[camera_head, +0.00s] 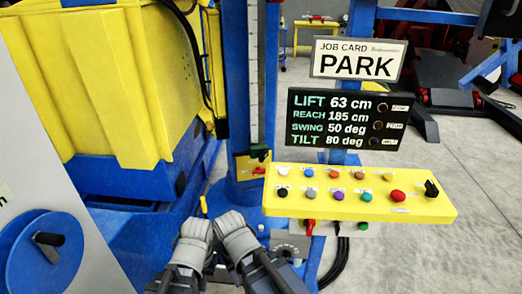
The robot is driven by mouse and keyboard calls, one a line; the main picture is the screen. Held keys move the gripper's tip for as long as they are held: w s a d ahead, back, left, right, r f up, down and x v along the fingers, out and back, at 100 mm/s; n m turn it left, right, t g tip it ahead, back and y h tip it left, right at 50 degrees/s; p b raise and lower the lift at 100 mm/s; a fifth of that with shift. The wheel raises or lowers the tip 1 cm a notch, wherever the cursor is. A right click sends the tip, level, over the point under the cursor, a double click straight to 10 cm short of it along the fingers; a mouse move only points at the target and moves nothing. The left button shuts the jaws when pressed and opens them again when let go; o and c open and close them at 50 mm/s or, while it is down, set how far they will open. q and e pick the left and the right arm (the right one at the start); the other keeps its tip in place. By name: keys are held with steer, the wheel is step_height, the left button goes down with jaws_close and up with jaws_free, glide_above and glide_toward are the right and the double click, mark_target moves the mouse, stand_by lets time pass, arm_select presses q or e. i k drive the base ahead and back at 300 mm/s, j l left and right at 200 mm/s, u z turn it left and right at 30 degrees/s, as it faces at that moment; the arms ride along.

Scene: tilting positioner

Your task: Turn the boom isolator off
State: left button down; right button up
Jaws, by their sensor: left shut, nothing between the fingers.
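My left gripper (214,232) is at the bottom centre in the head view. Its grey fingers are together with nothing between them. A small yellow plate with a red handle (258,170) is on the blue column, above and right of the fingers and apart from them. A second red handle (309,226) hangs under the yellow button panel (370,203), right of the fingers. A black rotary knob (431,188) sits at the panel's right end. I cannot read which of these is the boom isolator.
Above the panel are a black display (342,119) reading TILT 80 deg and a job card (358,60) reading PARK. A large yellow body (90,80) on a blue base stands left. A blue wheel (42,252) is at lower left.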

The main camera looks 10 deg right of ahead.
mark_target(309, 223)
steer(key=z, duration=1.05)
steer(key=k+j+z, duration=0.1)
steer(key=z, duration=0.25)
steer(key=k+j+z, duration=0.1)
steer(key=z, duration=0.25)
steer(key=k+j, duration=0.1)
steer(key=k, duration=0.2)
